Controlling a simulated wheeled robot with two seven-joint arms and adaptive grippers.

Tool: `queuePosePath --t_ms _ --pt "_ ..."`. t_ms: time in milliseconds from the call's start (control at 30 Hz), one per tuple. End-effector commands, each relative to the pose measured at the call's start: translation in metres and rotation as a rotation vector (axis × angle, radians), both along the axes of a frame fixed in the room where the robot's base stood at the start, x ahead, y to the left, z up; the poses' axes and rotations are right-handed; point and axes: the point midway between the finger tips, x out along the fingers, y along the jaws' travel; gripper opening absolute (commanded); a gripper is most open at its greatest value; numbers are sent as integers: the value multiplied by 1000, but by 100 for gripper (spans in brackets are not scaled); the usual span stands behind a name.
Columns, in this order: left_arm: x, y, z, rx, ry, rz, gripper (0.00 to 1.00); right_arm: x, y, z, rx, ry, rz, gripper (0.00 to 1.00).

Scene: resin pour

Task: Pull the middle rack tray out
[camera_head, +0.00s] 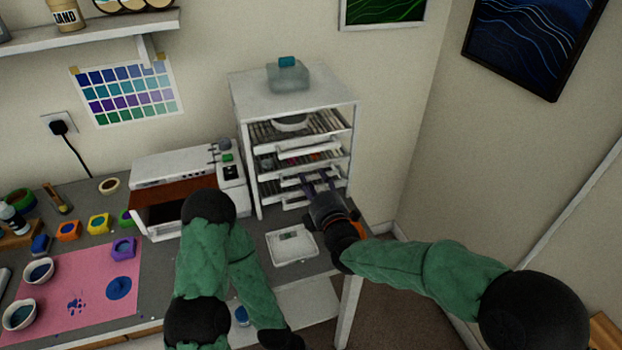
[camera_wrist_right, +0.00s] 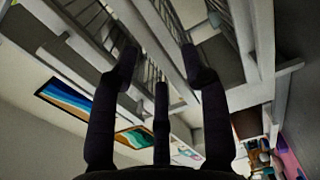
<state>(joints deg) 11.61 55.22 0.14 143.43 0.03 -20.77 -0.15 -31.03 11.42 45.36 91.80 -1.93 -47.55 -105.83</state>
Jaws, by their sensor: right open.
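The white rack (camera_head: 243,140) stands on the bench against the wall, with trays stacked one above another. The middle tray (camera_head: 268,174) shows a white front bar and small coloured items inside. My right gripper (camera_head: 319,182) is open, its fingers pointing at the rack front just below the middle tray. In the right wrist view the open fingers (camera_wrist_right: 160,62) spread before pale rack bars (camera_wrist_right: 170,45); I cannot tell whether they touch. My left gripper is not in view; only the green-sleeved left arm shows.
A glass bottle (camera_head: 287,77) with a teal cap stands on the rack. A white machine (camera_head: 170,165) stands left of the rack, and a small white scale (camera_head: 291,246) lies in front. A pink mat (camera_head: 85,290) with cups and paint covers the bench's left.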

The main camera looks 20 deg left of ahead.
Motion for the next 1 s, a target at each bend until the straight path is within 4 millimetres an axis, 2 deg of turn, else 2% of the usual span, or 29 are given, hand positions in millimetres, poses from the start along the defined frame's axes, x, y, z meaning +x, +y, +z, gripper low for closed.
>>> queuePosePath --t_ms 200,567,633,733,767,1000 --pt "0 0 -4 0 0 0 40 17 11 -1 0 0 0 46" --pt "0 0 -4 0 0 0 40 20 13 0 1 1 -1 46" --pt "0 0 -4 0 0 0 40 20 13 0 1 1 -1 32" --pt "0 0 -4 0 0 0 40 20 13 0 1 1 -1 4" --pt "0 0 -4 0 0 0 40 20 13 0 1 1 -1 0" --pt "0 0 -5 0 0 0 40 19 13 0 1 1 -1 0"
